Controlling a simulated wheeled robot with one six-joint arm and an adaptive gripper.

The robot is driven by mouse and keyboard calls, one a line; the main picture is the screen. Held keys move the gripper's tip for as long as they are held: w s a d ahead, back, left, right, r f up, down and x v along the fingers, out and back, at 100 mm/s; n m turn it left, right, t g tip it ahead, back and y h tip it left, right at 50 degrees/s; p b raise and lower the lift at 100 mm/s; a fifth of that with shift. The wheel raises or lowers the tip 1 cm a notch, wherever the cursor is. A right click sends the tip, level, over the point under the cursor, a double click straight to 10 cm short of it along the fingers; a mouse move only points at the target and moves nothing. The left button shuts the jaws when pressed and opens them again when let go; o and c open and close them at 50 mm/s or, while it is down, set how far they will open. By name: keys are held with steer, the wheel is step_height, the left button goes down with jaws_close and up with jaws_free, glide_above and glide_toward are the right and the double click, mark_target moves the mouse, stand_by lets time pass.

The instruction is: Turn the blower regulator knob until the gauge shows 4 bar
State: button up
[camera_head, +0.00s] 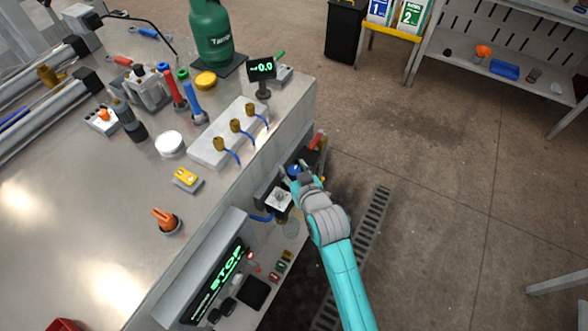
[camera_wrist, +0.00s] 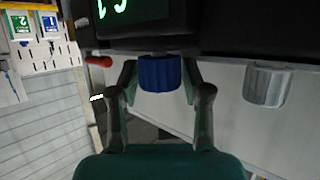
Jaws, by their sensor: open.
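The blue knob (camera_wrist: 160,74) is in the middle of the wrist view, below a dark panel (camera_wrist: 215,45). My gripper (camera_wrist: 160,82) is open, with one finger on each side of the blue knob. I cannot tell whether the fingers touch it. A dark display (camera_wrist: 150,12) with green characters is cut off at the top of the wrist view, and its reading is not legible. In the head view my gripper (camera_head: 297,176) is at the bench's right side, largely hiding the blue knob (camera_head: 293,170). No gauge reading in bar is legible.
A silver cylindrical part (camera_wrist: 267,84) is right of the knob, and a red part (camera_wrist: 98,61) is left. A white-faced unit (camera_head: 279,200) and a STOP screen (camera_head: 223,270) are nearby on the bench side. A small display (camera_head: 262,68) reads 0.0.

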steer(key=shift+c, duration=0.3)
steer(key=c, duration=0.8)
steer(key=shift+c, duration=0.2)
steer(key=shift+d+n+g+y, duration=0.1)
steer(key=shift+n+g+y, duration=0.2)
steer(key=shift+n+y, duration=0.2)
steer(key=shift+n+g+y, duration=0.4)
steer(key=shift+n+y, duration=0.4)
steer(key=n+g+y, duration=0.3)
steer(key=n+y, duration=0.1)
steer(key=shift+w+n+g, duration=0.1)
steer(key=shift+n+g, duration=0.2)
steer(key=shift+n, duration=0.1)
steer(key=n+g+y, duration=0.1)
steer(key=n+g, duration=0.1)
steer(key=n+g+y, duration=0.1)
steer(key=n+g, duration=0.2)
steer(key=shift+g+y, duration=0.3)
steer(key=shift+y, duration=0.1)
steer(key=shift+n+g, duration=1.2)
steer(key=shift+g, duration=0.1)
steer(key=shift+f+g, duration=0.1)
steer(key=shift+g, duration=0.2)
